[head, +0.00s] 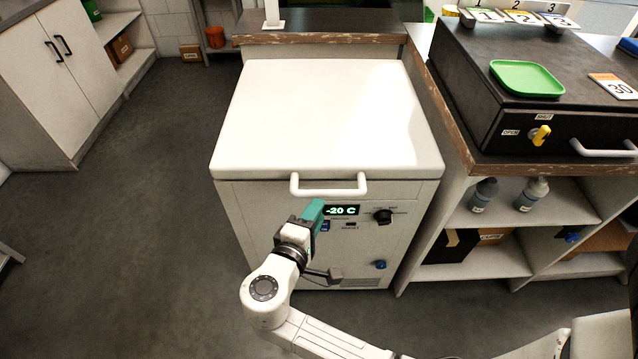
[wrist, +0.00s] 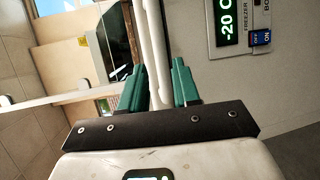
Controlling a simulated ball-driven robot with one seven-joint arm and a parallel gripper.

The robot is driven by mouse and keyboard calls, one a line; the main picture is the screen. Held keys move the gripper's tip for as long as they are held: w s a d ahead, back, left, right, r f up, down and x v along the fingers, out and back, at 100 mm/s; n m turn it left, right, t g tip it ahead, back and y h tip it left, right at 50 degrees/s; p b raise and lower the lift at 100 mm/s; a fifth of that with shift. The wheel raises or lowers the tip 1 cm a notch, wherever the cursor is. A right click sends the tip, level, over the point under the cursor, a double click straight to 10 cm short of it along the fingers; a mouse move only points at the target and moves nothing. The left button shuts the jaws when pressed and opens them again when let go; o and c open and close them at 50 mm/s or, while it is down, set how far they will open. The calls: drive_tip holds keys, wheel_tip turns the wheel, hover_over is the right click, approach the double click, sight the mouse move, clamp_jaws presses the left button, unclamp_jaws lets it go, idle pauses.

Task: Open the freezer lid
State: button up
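The white chest freezer (head: 262,235) stands in the middle of the head view, and its lid (head: 325,115) lies flat and closed. A white bar handle (head: 328,191) is on the lid's front edge. My gripper (head: 317,204) is at the front of the freezer, just below the left half of the handle. In the wrist view, a white bar (wrist: 154,50) that looks like the handle runs between the two teal fingers of my gripper (wrist: 160,75). The fingers are apart, and I see no clear contact with the bar.
The freezer front has a "-20 C" display (head: 342,210) and a black knob (head: 383,216) right of my gripper. A counter (head: 461,140) with a dark drawer box (head: 500,75) stands close on the right. Floor (head: 150,200) to the left is clear.

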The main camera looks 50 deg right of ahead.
drive_tip(key=x, duration=1)
drive_tip(key=shift+p, duration=0.3)
clamp_jaws()
